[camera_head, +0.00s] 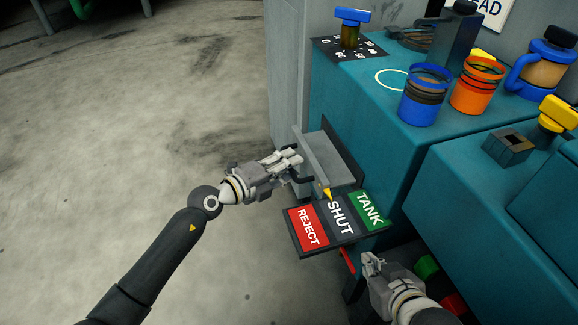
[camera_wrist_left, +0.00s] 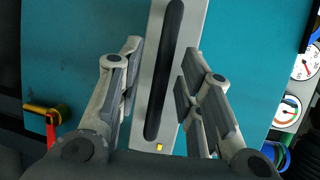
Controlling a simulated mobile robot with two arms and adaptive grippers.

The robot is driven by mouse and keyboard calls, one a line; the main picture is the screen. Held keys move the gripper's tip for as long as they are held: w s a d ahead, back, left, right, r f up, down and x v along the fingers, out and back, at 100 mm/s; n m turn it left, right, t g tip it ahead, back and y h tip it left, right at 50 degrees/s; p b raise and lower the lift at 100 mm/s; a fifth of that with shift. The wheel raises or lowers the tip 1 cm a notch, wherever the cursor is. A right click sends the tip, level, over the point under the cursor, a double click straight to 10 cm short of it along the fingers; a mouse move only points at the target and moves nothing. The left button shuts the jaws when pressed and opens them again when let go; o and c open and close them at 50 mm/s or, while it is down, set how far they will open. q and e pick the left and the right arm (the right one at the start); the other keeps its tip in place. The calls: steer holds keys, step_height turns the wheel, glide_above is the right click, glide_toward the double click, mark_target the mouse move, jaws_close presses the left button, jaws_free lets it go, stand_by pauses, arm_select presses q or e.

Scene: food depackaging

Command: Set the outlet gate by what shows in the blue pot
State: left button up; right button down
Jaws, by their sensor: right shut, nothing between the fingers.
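The outlet gate (camera_head: 322,160) is a grey plate on the teal machine's side. Its yellow pointer (camera_head: 327,194) is at SHUT on the label board (camera_head: 293,233), between red REJECT and green TANK. My left gripper (camera_head: 297,161) is at the gate's left side. In the left wrist view, its open fingers (camera_wrist_left: 160,72) stand either side of the dark handle bar (camera_wrist_left: 166,70), with gaps showing. The blue pot (camera_head: 421,108) stands on the machine top; its inside looks brownish, too small to read clearly. My right gripper (camera_head: 372,266) is shut and empty, below the board.
An orange pot (camera_head: 470,98) stands right of the blue pot, with a blue-handled jug (camera_head: 543,73) beyond. A blue-topped knob (camera_head: 351,30) stands on a numbered dial at the back. A yellow-topped knob (camera_head: 556,113) is at right. Open floor (camera_head: 130,130) lies left.

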arm_select(q)
steer(key=shift+w+d, duration=0.2)
steer(key=shift+d, duration=0.05)
jaws_close()
stand_by(0.3)
